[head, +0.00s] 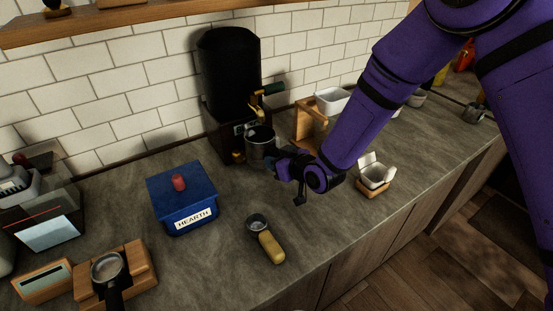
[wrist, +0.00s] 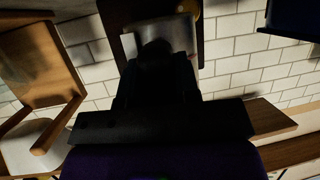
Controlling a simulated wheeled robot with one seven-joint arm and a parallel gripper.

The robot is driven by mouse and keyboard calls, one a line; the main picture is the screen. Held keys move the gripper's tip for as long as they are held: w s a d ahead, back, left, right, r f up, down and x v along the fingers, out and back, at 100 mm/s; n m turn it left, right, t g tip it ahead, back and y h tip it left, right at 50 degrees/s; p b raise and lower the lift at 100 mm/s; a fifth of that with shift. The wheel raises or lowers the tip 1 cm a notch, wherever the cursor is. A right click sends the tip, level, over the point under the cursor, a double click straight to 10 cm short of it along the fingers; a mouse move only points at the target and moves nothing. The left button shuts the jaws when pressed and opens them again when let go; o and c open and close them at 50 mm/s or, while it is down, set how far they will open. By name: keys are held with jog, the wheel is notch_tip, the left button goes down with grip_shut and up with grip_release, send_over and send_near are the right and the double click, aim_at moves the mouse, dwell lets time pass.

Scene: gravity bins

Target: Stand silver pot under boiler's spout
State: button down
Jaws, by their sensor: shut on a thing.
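The silver pot (head: 260,146) is upright in front of the black boiler (head: 228,75), beneath its brass tap and spout (head: 256,103). My gripper (head: 279,160) is shut on the pot from its right side. Whether the pot's base touches the counter or the boiler's foot is hard to tell. In the wrist view the pot (wrist: 165,38) shows as a pale shape at the top, partly hidden by the dark gripper (wrist: 158,70).
A blue box labelled HEARTH (head: 182,198) stands left of the pot. A yellow-handled portafilter (head: 267,243) lies on the counter in front. A wooden stand (head: 307,122) is close on the right, and a small white open container (head: 374,176) sits beyond my gripper.

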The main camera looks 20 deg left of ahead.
jog(key=shift+f, duration=0.25)
dwell(0.3)
jog(key=c, duration=0.8)
grip_release()
jog(key=v, duration=1)
jog(key=shift+s+d+r, duration=0.2)
jog(key=shift+d, duration=0.1)
